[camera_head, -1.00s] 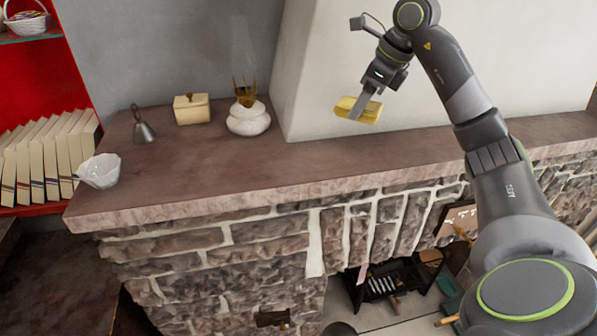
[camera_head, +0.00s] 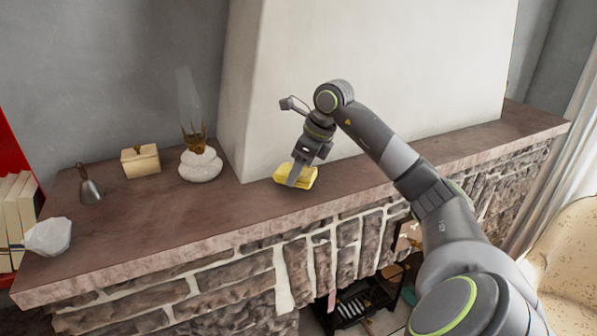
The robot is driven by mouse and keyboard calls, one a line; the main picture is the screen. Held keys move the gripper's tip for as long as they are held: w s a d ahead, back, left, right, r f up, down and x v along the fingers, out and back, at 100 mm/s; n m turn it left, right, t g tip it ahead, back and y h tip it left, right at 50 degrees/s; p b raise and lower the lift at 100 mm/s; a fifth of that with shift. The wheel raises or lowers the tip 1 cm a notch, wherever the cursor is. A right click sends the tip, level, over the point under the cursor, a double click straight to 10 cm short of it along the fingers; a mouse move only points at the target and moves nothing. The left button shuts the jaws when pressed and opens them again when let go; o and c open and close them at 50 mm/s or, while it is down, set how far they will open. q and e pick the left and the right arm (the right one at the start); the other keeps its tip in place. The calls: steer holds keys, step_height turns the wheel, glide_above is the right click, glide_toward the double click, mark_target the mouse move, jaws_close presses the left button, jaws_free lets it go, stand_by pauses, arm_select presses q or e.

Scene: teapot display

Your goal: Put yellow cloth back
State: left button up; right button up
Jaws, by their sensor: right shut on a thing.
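The yellow cloth (camera_head: 308,178) is a small folded bundle at the brown mantel shelf (camera_head: 215,212), right of the white oil lamp. My right gripper (camera_head: 297,179) points down and is shut on the cloth; a finger covers part of it. The cloth is at or just above the shelf top; I cannot tell if it touches. My left gripper is not in view.
Left of the cloth stand the oil lamp (camera_head: 200,166), a cream box (camera_head: 140,161), a small bell (camera_head: 90,186) and a white bowl (camera_head: 48,237). The white chimney wall (camera_head: 380,75) rises behind. The shelf to the right is mostly clear.

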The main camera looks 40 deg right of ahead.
steer(key=shift+f, duration=1.1)
steer(key=o, duration=0.5)
steer(key=shift+f, duration=0.1)
steer(key=o, duration=0.5)
steer(key=shift+d, duration=0.1)
steer(key=shift+c, duration=0.2)
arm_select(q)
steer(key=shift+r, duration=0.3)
arm_select(e)
steer(key=shift+r, duration=0.2)
arm_select(q)
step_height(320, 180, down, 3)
steer(key=b, duration=0.3)
arm_select(e)
steer(key=v, duration=1.2)
